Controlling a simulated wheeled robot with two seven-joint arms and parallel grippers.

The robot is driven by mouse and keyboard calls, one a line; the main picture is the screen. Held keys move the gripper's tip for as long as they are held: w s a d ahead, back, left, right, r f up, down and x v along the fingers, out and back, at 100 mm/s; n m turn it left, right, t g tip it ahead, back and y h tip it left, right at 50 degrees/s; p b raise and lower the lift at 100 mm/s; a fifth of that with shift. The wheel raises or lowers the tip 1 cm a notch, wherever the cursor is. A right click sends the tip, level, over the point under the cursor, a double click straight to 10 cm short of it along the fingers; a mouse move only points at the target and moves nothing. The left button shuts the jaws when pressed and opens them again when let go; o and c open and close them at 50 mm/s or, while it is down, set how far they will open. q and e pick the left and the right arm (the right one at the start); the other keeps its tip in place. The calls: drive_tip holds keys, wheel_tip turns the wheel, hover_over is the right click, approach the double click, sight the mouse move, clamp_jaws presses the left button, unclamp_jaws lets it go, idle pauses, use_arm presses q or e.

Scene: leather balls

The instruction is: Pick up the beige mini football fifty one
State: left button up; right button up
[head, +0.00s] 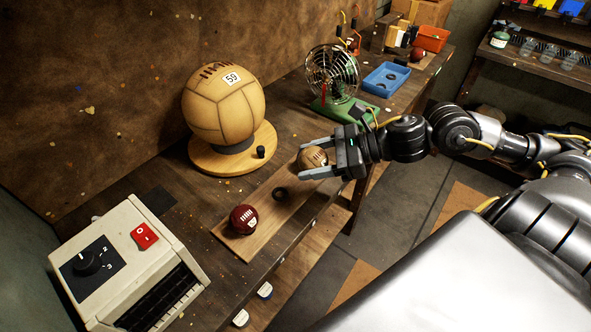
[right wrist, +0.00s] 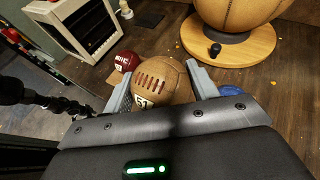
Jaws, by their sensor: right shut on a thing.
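The beige mini football marked 51 (head: 313,158) is between the fingers of my right gripper (head: 318,160), at the right end of a wooden board. In the right wrist view the ball (right wrist: 163,84), with brown laces and its number, sits between the two grey fingers (right wrist: 160,88), which are shut on it. Whether it touches the board or is held above it, I cannot tell. My left gripper is not in view.
A dark red mini ball (head: 243,219) and an empty black ring (head: 280,194) are on the board (head: 262,206). A large ball marked 59 (head: 222,110) stands on a round wooden base (head: 212,163). A green fan (head: 333,75), blue tray (head: 386,78) and beige control box (head: 125,265) stand around.

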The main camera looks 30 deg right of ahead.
sight(327, 157)
drive_tip(key=shift+b+v, duration=0.3)
drive_tip(key=shift+v, duration=0.6)
drive_tip(key=shift+s+d+r, duration=0.3)
drive_tip(key=shift+s+r, duration=0.1)
drive_tip(key=shift+s, duration=0.1)
drive_tip(key=shift+s+p+v, duration=0.2)
drive_tip(key=shift+p+v, duration=0.3)
drive_tip(key=shift+v, duration=1.4)
drive_tip(key=shift+a+f, duration=0.1)
